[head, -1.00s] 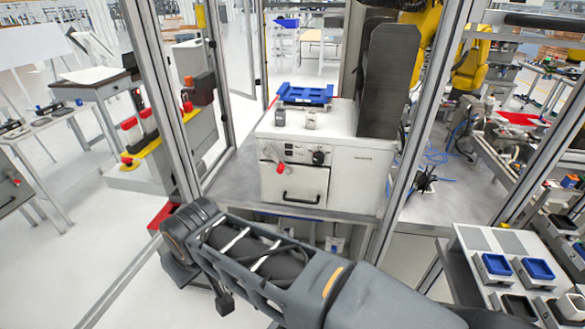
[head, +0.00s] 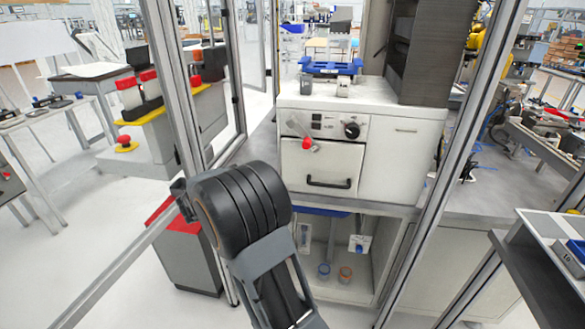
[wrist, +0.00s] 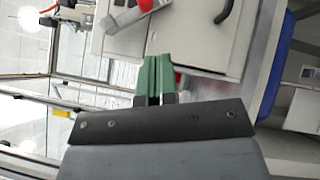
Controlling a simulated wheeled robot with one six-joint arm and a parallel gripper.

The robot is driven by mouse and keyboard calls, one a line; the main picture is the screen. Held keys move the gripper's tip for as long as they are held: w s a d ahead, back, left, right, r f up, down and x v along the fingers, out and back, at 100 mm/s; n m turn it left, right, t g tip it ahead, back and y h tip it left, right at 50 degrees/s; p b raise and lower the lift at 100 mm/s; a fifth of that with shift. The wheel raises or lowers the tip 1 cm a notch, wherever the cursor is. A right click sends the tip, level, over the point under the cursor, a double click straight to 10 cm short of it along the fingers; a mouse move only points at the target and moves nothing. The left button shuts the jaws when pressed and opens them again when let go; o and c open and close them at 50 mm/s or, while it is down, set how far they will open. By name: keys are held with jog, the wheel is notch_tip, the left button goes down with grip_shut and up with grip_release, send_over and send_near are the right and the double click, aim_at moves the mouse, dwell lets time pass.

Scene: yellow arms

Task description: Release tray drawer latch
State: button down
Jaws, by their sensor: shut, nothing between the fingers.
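The white cabinet (head: 400,165) has a drawer (head: 320,165) with a black bar handle (head: 328,183). A red-tipped latch lever (head: 308,144) hangs at the drawer's top left. In the wrist view, turned sideways, the red tip (wrist: 147,5) and the drawer handle (wrist: 225,10) are near the top edge. My gripper (wrist: 153,78) shows its green fingers shut and empty, apart from the lever and below it in the picture. In the head view my arm is left of the cabinet front and the fingers cannot be made out.
A blue tray fixture (head: 331,67) sits on the cabinet. A tall dark stack (head: 432,50) stands behind right. Metal frame posts (head: 455,150) flank the opening. A red-topped grey box (head: 190,250) stands lower left. A lower shelf (head: 345,290) holds small items.

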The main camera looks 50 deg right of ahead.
jog(key=w+f+h, duration=0.1)
jog(key=w+h, duration=0.1)
jog(key=p, duration=0.1)
send_near(303, 137)
jog(key=d, duration=0.2)
jog(key=shift+s+d+r+p, duration=0.15)
jog(key=shift+s+d, duration=0.45)
jog(key=shift+s, duration=0.05)
jog(key=shift+s+d+r+p, duration=0.15)
jog(key=shift+s+d, duration=0.4)
jog(key=shift+s, duration=0.15)
